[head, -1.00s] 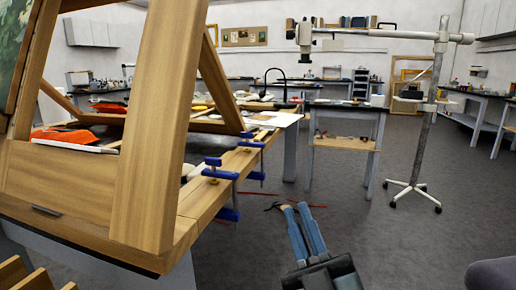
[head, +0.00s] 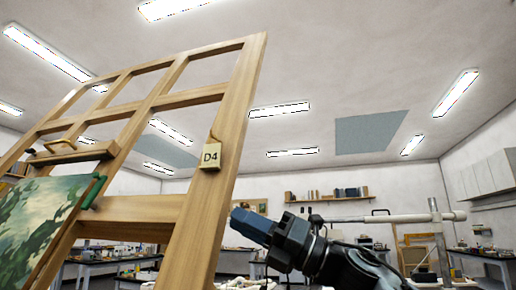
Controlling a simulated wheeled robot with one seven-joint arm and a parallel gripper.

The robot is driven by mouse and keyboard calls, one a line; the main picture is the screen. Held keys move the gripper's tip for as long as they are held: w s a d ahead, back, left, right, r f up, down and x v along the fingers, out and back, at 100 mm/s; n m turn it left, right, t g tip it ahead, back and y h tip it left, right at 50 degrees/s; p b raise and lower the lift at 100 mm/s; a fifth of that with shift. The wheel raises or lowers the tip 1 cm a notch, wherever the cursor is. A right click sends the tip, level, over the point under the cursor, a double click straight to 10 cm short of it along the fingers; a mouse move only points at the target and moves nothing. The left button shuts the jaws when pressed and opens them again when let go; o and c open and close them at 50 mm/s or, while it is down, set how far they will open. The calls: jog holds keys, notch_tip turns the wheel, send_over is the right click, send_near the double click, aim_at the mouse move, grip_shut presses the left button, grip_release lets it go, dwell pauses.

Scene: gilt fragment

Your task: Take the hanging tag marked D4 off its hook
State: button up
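The tag marked D4 (head: 210,156) is a small cream block with dark lettering. It hangs from a small hook (head: 214,138) on the right upright of a wooden easel frame (head: 236,110). My gripper (head: 240,222) is to the right of and below the tag, apart from it, pointing left toward the upright. Its blue fingers look close together, and from this angle I cannot tell whether there is a gap between them. No held object shows.
The easel holds a green painting (head: 40,225) at left, with a green-handled clamp (head: 94,190) by its edge. A grey metal stand (head: 437,240) with a horizontal arm is behind my arm at right. A wall shelf (head: 330,198) is far back. Open air lies right of the upright.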

aim_at(212, 151)
jog(key=w+d+r+n+t+h+p, duration=0.1)
jog(key=w+r+n+h+p, duration=0.15)
jog(key=r, duration=0.55)
jog(key=w+d+r+n+h+p, duration=0.1)
jog(key=r+n+h+p, duration=0.15)
jog(key=r, duration=0.65)
jog(key=shift+h, duration=0.3)
jog(key=shift+w+p+x, duration=0.2)
jog(key=shift+p+x, duration=0.45)
jog(key=shift+x, duration=1.25)
jog(key=shift+w+p+x, duration=0.15)
jog(key=shift+p+x, duration=0.5)
jog(key=shift+x, duration=1.3)
jog(key=shift+d, duration=0.15)
jog(key=shift+c, duration=0.2)
grip_shut()
jog(key=shift+r, duration=0.15)
